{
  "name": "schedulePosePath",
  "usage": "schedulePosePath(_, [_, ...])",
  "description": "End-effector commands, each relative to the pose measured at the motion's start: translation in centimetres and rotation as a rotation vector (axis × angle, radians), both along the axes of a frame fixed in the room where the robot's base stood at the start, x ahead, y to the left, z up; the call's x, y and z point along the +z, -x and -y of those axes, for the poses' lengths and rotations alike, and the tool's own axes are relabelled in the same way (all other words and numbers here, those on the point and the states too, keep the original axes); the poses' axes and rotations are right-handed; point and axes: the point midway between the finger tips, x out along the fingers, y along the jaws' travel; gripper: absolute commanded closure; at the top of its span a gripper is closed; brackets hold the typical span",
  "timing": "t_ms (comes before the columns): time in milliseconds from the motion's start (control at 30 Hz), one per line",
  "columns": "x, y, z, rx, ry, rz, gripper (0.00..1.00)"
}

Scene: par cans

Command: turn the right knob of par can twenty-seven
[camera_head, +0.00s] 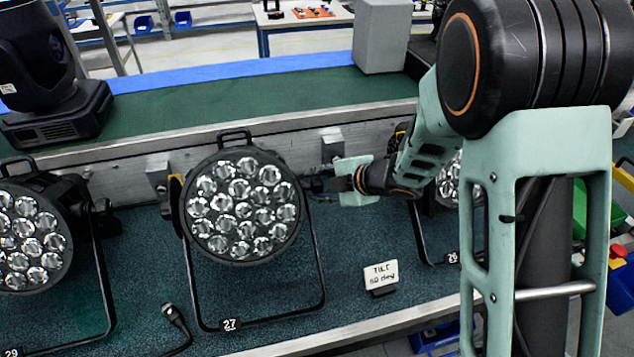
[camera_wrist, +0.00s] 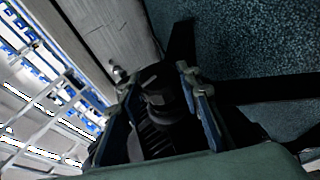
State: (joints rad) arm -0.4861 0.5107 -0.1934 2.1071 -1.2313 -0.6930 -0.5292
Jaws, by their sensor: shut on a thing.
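Par can twenty-seven (camera_head: 243,207) stands in the middle of the head view, a round black lamp with many clear lenses on a black stand labelled 27. Its right knob shows as a dark ribbed knob (camera_wrist: 160,97) in the wrist view; in the head view it is mostly hidden by my gripper. My gripper (camera_head: 322,184) reaches in from the right at the lamp's right side. In the wrist view my gripper (camera_wrist: 158,88) has a finger on each side of the knob and is shut on it. The left knob is hard to make out.
Another par can (camera_head: 32,243) stands at left, and one (camera_head: 447,187) at right is partly behind my arm. A small card reading TILT (camera_head: 380,276) stands right of twenty-seven. A cable end (camera_head: 174,316) lies at front left. A metal rail (camera_head: 120,152) runs behind the lamps.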

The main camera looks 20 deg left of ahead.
Motion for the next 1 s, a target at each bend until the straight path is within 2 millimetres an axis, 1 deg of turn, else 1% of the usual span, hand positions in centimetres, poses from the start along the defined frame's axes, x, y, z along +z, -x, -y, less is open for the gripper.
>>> schedulePosePath(33, [0.1, 0.0, -0.1, 0.000, -0.002, 0.000, 0.93])
schedulePosePath(67, [0.1, 0.0, -0.1, 0.000, -0.002, 0.000, 0.66])
schedulePosePath(200, [0.1, 0.0, -0.1, 0.000, -0.002, 0.001, 0.51])
schedulePosePath(467, [0.0, 0.0, 0.0, 0.000, -0.001, 0.001, 0.50])
schedulePosePath(633, [0.6, 0.3, 0.6, -0.002, -0.002, 0.002, 0.50])
schedulePosePath(767, [1.8, 0.9, 1.9, -0.003, -0.003, 0.004, 0.50])
schedulePosePath(1000, [4.6, 2.6, 5.2, -0.004, -0.002, 0.004, 0.50])
